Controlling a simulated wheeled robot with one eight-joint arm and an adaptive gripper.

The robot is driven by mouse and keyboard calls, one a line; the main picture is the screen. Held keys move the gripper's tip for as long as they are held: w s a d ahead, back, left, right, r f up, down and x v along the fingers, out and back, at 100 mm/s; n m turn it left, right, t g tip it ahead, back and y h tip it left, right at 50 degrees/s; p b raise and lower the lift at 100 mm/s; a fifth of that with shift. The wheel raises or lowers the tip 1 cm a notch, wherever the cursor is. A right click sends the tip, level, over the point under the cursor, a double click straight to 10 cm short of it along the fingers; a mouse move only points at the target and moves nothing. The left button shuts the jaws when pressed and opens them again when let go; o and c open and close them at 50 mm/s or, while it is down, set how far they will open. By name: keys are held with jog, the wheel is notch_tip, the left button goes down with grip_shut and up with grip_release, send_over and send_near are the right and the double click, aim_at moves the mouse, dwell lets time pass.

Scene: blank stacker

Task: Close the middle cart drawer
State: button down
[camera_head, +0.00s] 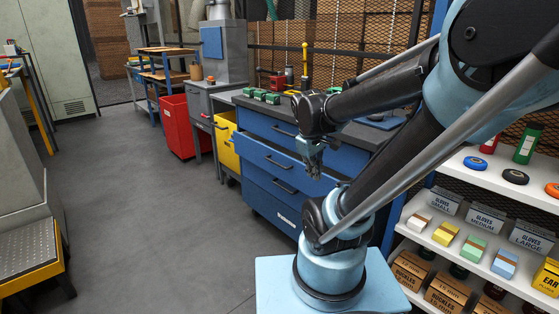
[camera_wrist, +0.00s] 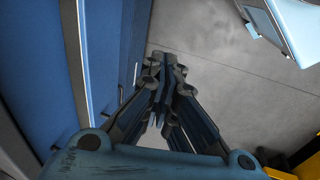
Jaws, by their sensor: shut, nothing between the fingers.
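The blue tool cart (camera_head: 262,205) stands at centre in the head view, with several drawers stacked in its front. The middle drawer (camera_head: 258,154) has a dark handle (camera_head: 280,162) and sticks out past the drawers above and below it, so it is partly open. My gripper (camera_head: 315,173) points down by the right part of this drawer and hides some of it. In the wrist view my gripper (camera_wrist: 163,62) is shut and empty, with blue cart fronts (camera_wrist: 105,50) to its left. I cannot tell whether it touches the drawer.
A yellow bin (camera_head: 226,145) and a red bin (camera_head: 177,127) stand left of the cart. White shelves (camera_head: 450,215) with boxes are at the right. Small green items (camera_head: 266,97) lie on the cart top. The grey floor (camera_head: 150,220) left of the cart is clear.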

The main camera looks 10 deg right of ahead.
jog(key=w+a+f+n+t+h, duration=0.1)
jog(key=w+a+f+n+h, duration=0.1)
jog(key=w+a+n, duration=0.6)
jog(key=w+a+f+n+t+h, duration=0.1)
jog(key=w+a+f+n, duration=0.2)
jog(key=w, duration=0.8)
jog(key=w+a+f+n+t+h, duration=0.1)
jog(key=w+a+n+h, duration=0.1)
jog(key=w+a+n, duration=0.65)
jog(key=m, duration=0.1)
send_near(285, 162)
jog(key=f, duration=0.3)
jog(key=shift+s+a+f, duration=0.25)
jog(key=shift+s+a, duration=0.05)
jog(key=shift+s, duration=0.1)
jog(key=w+d, duration=0.2)
jog(key=d, duration=0.1)
jog(key=shift+w, duration=0.15)
jog(key=shift+d, duration=0.1)
